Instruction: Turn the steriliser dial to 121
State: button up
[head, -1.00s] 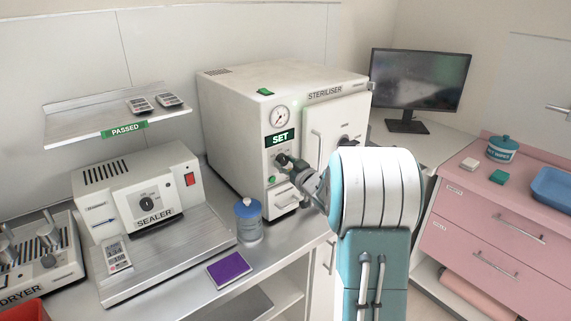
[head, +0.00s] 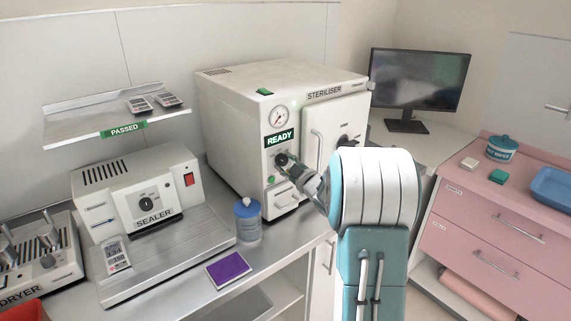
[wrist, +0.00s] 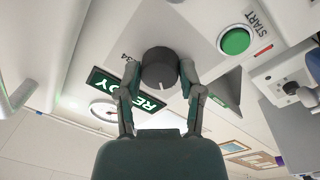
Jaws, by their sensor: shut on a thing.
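The steriliser (head: 235,115) is a white box on the worktop with a closed door at its right. A white pointer mark shows on the dial's edge. A printed number ending in 34 is partly visible beside it. The rest of the scale is hidden or too small to read.
A green START button (wrist: 235,41) is on the same panel near the dial. A blue-capped bottle (head: 248,222) and a purple pad (head: 229,269) stand in front of the steriliser. The sealer (head: 140,195) is at left, the pink drawer unit (head: 490,235) at right.

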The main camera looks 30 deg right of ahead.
dwell(0.3)
jog(key=o, duration=1.2)
jog(key=shift+a, duration=0.1)
jog(key=shift+c, duration=0.2)
jog(key=s, duration=1.1)
jog(key=shift+s+d+f, duration=0.3)
jog(key=shift+s+f, duration=0.1)
jog(key=shift+f, duration=0.05)
